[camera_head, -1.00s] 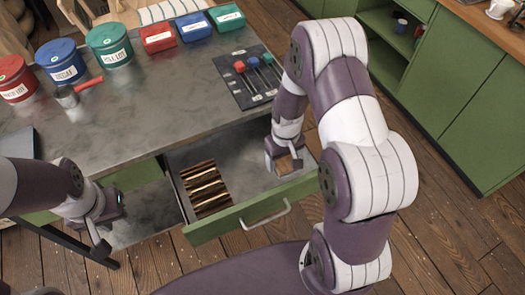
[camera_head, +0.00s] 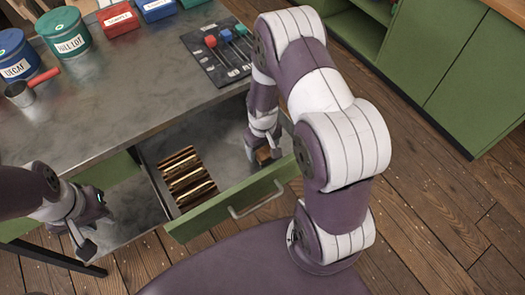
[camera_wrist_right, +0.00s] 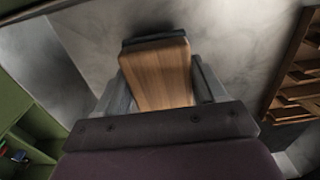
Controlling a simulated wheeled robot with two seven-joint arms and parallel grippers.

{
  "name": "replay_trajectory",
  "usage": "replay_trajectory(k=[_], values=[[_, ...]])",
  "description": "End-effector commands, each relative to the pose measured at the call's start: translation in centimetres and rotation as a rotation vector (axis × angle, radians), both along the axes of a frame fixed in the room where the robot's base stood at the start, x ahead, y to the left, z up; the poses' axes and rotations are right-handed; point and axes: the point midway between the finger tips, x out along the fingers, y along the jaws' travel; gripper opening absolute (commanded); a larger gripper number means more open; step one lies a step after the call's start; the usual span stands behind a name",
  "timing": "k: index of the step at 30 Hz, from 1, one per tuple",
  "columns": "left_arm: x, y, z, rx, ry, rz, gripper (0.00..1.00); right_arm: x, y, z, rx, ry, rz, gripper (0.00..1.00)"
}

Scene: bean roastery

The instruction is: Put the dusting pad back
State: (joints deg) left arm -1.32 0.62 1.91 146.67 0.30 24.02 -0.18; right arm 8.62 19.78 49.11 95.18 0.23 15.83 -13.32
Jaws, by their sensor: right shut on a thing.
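The dusting pad (camera_wrist_right: 156,75) is a wooden block with a dark strip along its far edge in the right wrist view. My right gripper (camera_wrist_right: 160,88) is shut on it, with a finger on each side. In the head view the right gripper (camera_head: 262,146) is down inside the open drawer (camera_head: 228,208), near its right end. The pad (camera_head: 265,156) shows only in part there. I cannot tell whether it touches the drawer floor. My left gripper (camera_head: 84,230) hangs empty left of the drawer; its finger gap is unclear.
A slatted wooden rack (camera_head: 187,180) fills the drawer's left part; the floor between it and the pad is bare. On the metal counter (camera_head: 120,120) stand labelled tins, a scoop (camera_head: 22,92) and a dark tool mat (camera_head: 222,55). Green cabinets (camera_head: 440,70) stand at right.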

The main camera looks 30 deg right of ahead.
Motion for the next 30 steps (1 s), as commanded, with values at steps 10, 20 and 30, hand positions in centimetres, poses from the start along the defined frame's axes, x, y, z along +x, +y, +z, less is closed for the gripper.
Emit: replay_trajectory(k=[10,20,30], values=[[0.0,0.0,-0.3,0.000,0.000,0.000,0.31,0.0,0.0,-1.7,0.000,0.000,0.000,0.42],[0.0,0.0,-0.3,0.000,0.000,0.000,0.31,0.0,0.0,-1.8,0.000,0.000,0.000,0.96],[0.0,0.0,0.4,0.000,0.000,0.000,0.31,0.1,0.0,2.9,-0.001,-0.006,0.000,0.96]])
